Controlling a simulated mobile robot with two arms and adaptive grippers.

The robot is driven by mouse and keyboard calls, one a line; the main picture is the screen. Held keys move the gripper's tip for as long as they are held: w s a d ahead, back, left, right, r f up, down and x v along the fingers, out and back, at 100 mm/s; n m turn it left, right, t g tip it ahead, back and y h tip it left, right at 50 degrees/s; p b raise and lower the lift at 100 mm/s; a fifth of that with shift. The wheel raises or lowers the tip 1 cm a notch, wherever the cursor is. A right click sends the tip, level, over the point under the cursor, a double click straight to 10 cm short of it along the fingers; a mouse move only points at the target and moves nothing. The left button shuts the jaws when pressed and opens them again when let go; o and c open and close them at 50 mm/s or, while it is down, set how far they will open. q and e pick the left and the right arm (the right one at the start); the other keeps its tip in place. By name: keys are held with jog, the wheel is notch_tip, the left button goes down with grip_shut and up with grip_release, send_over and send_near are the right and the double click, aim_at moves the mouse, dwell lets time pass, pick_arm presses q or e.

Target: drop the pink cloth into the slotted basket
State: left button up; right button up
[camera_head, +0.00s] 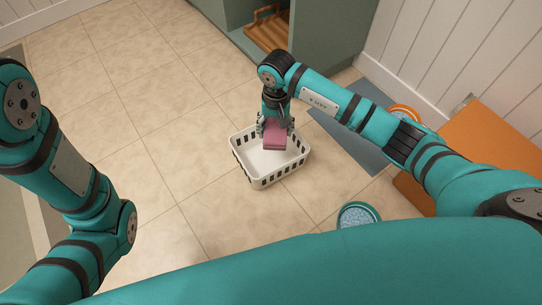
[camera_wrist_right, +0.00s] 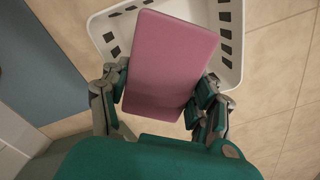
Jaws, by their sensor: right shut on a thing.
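The pink cloth (camera_head: 274,136) is a flat folded block. My right gripper (camera_head: 275,126) is shut on it and holds it over the slotted basket. In the right wrist view the pink cloth (camera_wrist_right: 168,65) sits between the two fingers of the right gripper (camera_wrist_right: 160,100). The white slotted basket (camera_head: 265,182) stands on the tiled floor, and its rim also shows behind the cloth in the right wrist view (camera_wrist_right: 232,45). The cloth hides part of the basket's inside. My left arm is at the left in the head view, with its gripper out of view.
A blue-grey mat (camera_head: 350,140) lies right of the basket. An orange board (camera_head: 480,140) and a round teal-rimmed item (camera_head: 358,214) are farther right. A green cabinet (camera_head: 335,40) with a wooden rack (camera_head: 268,30) stands behind. The floor left of the basket is clear.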

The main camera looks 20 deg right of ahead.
jog(key=o, duration=1.2)
notch_tip(320, 180, up, 11)
jog(key=shift+f, duration=0.1)
jog(key=shift+r, duration=0.6)
